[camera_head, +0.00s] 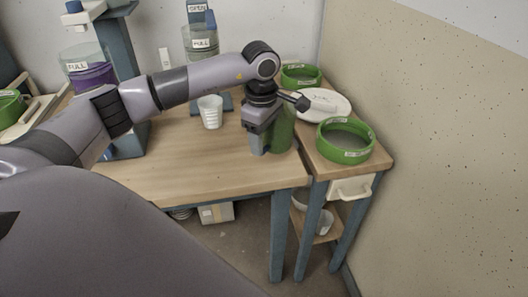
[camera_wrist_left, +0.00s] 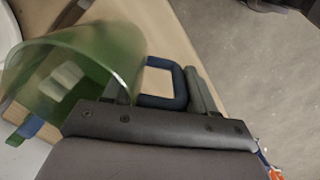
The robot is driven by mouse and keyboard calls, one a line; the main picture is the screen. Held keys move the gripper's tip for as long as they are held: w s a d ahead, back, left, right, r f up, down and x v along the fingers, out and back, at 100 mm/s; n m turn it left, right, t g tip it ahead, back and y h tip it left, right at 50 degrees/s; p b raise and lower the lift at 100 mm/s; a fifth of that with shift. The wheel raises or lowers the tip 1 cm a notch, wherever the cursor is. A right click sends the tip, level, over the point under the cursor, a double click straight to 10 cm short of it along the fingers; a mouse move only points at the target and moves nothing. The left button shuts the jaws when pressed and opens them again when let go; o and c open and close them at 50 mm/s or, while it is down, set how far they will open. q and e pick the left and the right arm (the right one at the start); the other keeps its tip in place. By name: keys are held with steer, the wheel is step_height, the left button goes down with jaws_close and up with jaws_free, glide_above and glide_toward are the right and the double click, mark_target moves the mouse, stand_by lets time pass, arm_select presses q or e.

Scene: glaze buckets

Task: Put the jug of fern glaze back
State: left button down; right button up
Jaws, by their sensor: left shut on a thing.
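The green, see-through jug (camera_head: 283,130) is at the right end of the wooden table in the head view, partly hidden behind my left gripper (camera_head: 259,138). In the left wrist view the jug (camera_wrist_left: 75,65) is on the left, with its open rim towards the camera. Its dark blue, squared handle (camera_wrist_left: 164,101) lies between the fingers of my left gripper, which is shut on it. I cannot tell whether the jug's base touches the table. My right gripper is not in view.
A white cup (camera_head: 210,112) stands on the table (camera_head: 190,160). A side stand at right carries green-rimmed round items (camera_head: 346,153) and a white round thing (camera_head: 327,106), close to the wall. Containers labelled FULL (camera_head: 90,73) stand behind. The table's front middle is clear.

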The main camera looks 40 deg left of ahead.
mark_target(264, 149)
arm_select(q)
step_height(264, 149, down, 5)
steer(key=shift+r, duration=0.1)
stand_by(0.3)
steer(key=shift+f, duration=0.2)
steer(key=shift+c, duration=1.7)
jaws_free()
steer(key=shift+r, duration=0.15)
